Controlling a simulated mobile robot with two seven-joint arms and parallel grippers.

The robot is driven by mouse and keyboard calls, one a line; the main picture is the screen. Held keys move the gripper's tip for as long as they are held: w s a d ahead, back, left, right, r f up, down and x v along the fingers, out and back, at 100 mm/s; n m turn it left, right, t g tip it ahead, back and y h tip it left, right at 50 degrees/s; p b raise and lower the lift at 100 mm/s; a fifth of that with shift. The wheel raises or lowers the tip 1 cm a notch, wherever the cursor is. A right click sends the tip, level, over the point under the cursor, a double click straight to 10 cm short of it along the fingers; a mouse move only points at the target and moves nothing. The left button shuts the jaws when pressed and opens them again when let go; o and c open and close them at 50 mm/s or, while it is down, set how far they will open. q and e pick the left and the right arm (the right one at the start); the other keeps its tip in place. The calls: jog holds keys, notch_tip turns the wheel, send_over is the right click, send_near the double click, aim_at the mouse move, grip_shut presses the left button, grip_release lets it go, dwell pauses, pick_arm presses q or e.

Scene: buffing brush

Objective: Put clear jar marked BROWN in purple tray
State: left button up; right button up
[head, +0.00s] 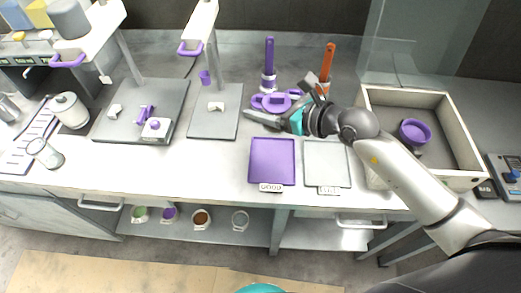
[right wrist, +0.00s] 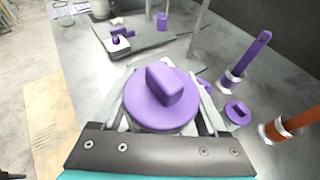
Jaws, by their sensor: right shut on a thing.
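My right gripper (head: 283,103) is shut on a purple-lidded jar (head: 272,103), above the worktop behind the purple tray. In the right wrist view its round lid with a block knob (right wrist: 160,98) sits between the fingers; little of the pale body shows and no mark is visible, so I cannot tell whether it is the jar marked BROWN. The flat purple tray (head: 272,160) is empty, near the worktop's front edge, with a small label plate. A clear glass jar (head: 45,153) stands far left; I cannot read any mark on it. My left gripper is not in view.
A pale grey tray (head: 326,163) lies right of the purple one. A purple brush (head: 269,60) and an orange brush (head: 329,60) stand behind my gripper. Grey stands (head: 215,125) are to the left, an open bin (head: 450,145) to the right. Several cups sit on the lower shelf (head: 265,230).

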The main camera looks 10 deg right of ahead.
notch_tip(320, 180, down, 10)
jog(key=b, duration=0.3)
jog(key=shift+f+b, duration=1.3)
jog(key=shift+f, duration=1.05)
jog(key=shift+f, duration=0.15)
jog(key=o, duration=1.5)
jog(key=shift+s+d+r, duration=0.1)
jog(key=shift+r, duration=0.1)
jog(key=p+v, duration=0.1)
jog(key=v, duration=0.8)
jog(key=shift+s+d, duration=0.25)
jog(key=shift+s, duration=0.1)
jog(key=shift+v, duration=0.95)
